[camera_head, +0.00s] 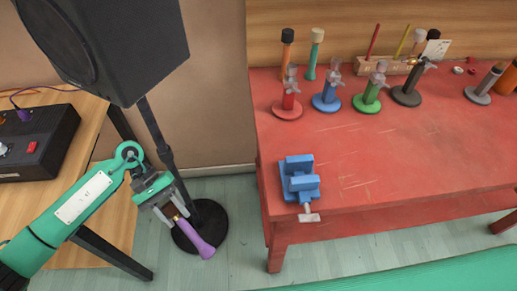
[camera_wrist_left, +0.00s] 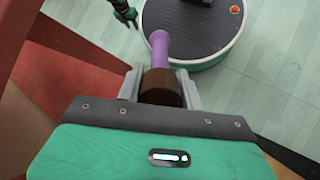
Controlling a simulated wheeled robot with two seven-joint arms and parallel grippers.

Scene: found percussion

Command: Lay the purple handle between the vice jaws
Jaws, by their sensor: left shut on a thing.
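My left gripper (camera_head: 170,211) is shut on the purple handle (camera_head: 197,243), holding it by its brown collar end. The handle hangs tilted down and to the right, over the floor left of the red bench. In the left wrist view the handle (camera_wrist_left: 159,50) points away from the jaws, with the brown collar (camera_wrist_left: 161,89) between the fingers. The blue vice (camera_head: 299,180) sits at the bench's front left, with its grey screw handle toward me. The vice is apart from the handle, and a gap shows between its jaws.
The red bench (camera_head: 350,190) has bare room around the vice. Several coloured stands (camera_head: 325,100) line its back. A black speaker (camera_head: 110,40) on a pole with a round base (camera_head: 212,215) stands near my left arm. A wooden table holds a black box (camera_head: 40,145).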

